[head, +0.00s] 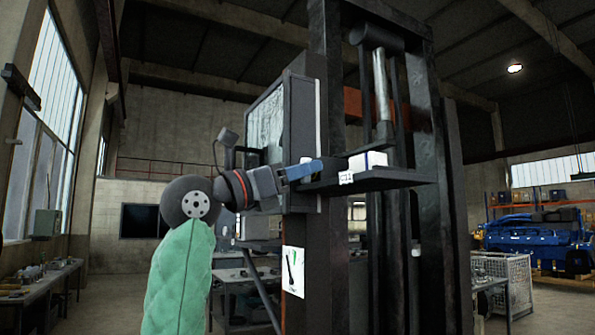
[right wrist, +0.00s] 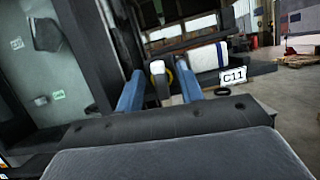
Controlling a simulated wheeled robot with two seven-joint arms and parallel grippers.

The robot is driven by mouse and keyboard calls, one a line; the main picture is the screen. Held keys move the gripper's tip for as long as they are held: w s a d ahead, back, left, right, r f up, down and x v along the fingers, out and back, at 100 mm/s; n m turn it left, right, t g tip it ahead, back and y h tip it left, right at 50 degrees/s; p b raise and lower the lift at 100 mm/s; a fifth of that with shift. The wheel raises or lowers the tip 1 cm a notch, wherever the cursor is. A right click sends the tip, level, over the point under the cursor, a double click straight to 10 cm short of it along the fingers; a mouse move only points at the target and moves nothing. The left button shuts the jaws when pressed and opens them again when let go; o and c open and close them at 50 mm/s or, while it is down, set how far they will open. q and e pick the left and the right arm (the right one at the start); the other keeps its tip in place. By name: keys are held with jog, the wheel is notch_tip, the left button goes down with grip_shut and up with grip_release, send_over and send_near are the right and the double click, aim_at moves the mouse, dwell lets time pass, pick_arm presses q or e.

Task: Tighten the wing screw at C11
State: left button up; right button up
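The C11 label (head: 346,178) hangs on the front edge of a dark bracket shelf on the mast; it also shows in the right wrist view (right wrist: 232,78). My right gripper (head: 314,168) reaches the shelf's left end. In the right wrist view its two blue fingers (right wrist: 160,72) stand apart. A small pale-topped part with a dark stem (right wrist: 158,68), possibly the wing screw, shows between the fingers, with a yellow ring behind it. I cannot tell whether the fingers touch it. In the head view it is hidden by the gripper. My left gripper is not in view.
A white block (head: 368,160) sits on the shelf right beside the fingers. The tall dark mast (head: 327,240) and a cabinet with a glass front (head: 266,125) stand close to the arm. Workbenches (head: 40,290) and a blue engine (head: 535,240) are farther away.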

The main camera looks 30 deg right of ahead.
grip_shut()
jog(key=shift+m+g+y+b, duration=0.2)
jog(key=shift+m+g+b, duration=0.65)
jog(key=shift+m, duration=0.85)
jog(key=shift+m+g+y+b, duration=0.2)
jog(key=shift+m+g+b, duration=0.35)
jog(key=shift+m+b, duration=0.8)
jog(key=shift+m+p, duration=0.3)
jog(key=shift+m, duration=0.05)
jog(key=shift+m+g+y+b, duration=0.45)
jog(key=shift+m+g+y, duration=0.1)
jog(key=shift+m, duration=1)
jog(key=shift+m+g+y+b, duration=0.45)
jog(key=shift+m+g, duration=0.1)
jog(key=shift+m, duration=1)
